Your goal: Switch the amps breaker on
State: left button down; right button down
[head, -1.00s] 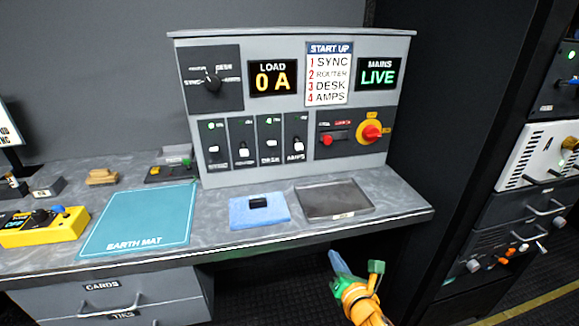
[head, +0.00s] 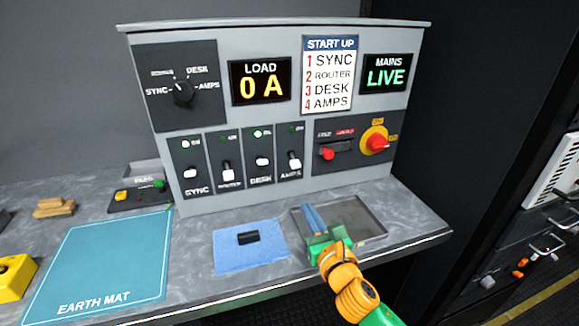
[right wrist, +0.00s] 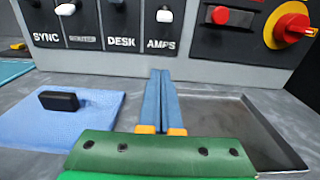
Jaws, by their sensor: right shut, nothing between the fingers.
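The amps breaker (head: 293,160) is the rightmost of the white-levered switches on the grey panel. Its lever hangs low and its lamp looks dim. The lever also shows at the top of the right wrist view (right wrist: 164,15). My right gripper (head: 310,210) is shut and empty, its blue fingers side by side over the shallow tray, below and apart from the amps breaker. In the right wrist view the fingertips (right wrist: 160,74) point toward the panel just under the AMPS label. My left gripper is not in view.
The sync breaker (head: 190,172) and desk breaker (head: 262,160) have bright green lamps; the router breaker (head: 227,172) looks dim. A red-and-yellow rotary switch (head: 375,140) is at the right. A blue cloth (head: 230,258) with a black block (head: 248,237) lies left of the tray (head: 370,228).

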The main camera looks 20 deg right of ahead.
aim_at(294, 161)
jog(key=shift+w, duration=0.3)
jog(key=shift+s+r, duration=0.3)
jog(key=shift+s, duration=0.25)
jog(key=w, duration=0.4)
jog(key=w+b, duration=0.1)
jog(key=w, duration=0.4)
jog(key=shift+w+a+f, duration=0.2)
jog(key=r+p, duration=0.3)
jog(key=r, duration=0.1)
jog(key=shift+s, duration=0.25)
